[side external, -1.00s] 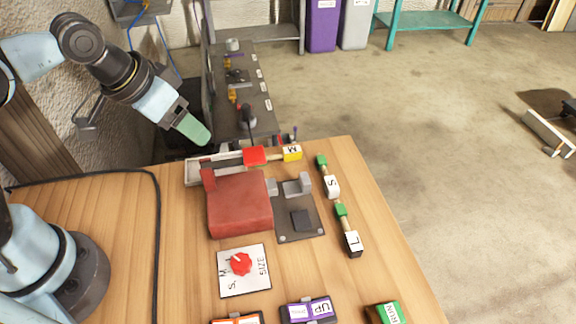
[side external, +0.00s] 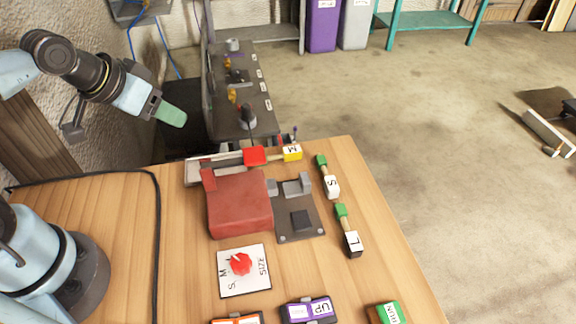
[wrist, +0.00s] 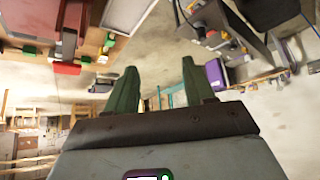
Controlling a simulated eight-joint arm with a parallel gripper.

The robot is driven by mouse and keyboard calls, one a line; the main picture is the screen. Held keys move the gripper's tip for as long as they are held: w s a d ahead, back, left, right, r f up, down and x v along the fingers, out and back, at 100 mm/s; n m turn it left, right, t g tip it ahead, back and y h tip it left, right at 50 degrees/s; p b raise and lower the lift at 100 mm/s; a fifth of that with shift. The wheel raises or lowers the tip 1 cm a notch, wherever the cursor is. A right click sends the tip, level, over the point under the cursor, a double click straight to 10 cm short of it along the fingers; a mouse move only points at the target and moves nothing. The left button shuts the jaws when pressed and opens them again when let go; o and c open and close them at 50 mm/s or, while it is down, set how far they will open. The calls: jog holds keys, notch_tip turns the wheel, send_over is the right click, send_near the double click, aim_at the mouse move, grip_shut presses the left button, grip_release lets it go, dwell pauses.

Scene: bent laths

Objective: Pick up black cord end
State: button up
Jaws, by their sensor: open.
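A black cord (side external: 157,220) lies on the wooden table at the left in the side view. It runs from near the left edge, bends at the table's back left, and goes down out of the frame at the bottom. I cannot make out a clear free end of it. My gripper (side external: 172,116) is in the air behind and above the table's back left corner, apart from the cord. In the wrist view my gripper (wrist: 158,66) shows two green fingers spread apart with nothing between them. I cannot make out the cord there.
A red block (side external: 238,203), a dark plate (side external: 287,224), a size dial (side external: 241,264) and labelled laths with S (side external: 331,184) and L (side external: 352,243) lie on the table (side external: 190,285). A dark bench (side external: 245,90) stands behind. The table's left part is mostly clear.

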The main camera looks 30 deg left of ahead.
jog(key=shift+w+d, duration=0.1)
jog(key=w+d+r+n+g+h, duration=0.1)
jog(key=w+d+r+n+g, duration=0.25)
jog(key=d, duration=0.55)
jog(key=n+g+y, duration=0.1)
jog(key=n+g, duration=0.3)
jog(key=n, duration=0.1)
send_over(351, 232)
jog(key=f, duration=1.1)
jog(key=shift+s+d+f, duration=0.2)
jog(key=shift+d+f, duration=0.05)
jog(key=f, duration=0.4)
jog(key=shift+w+a, duration=0.25)
jog(key=shift+a, duration=0.05)
jog(key=shift+f, duration=0.6)
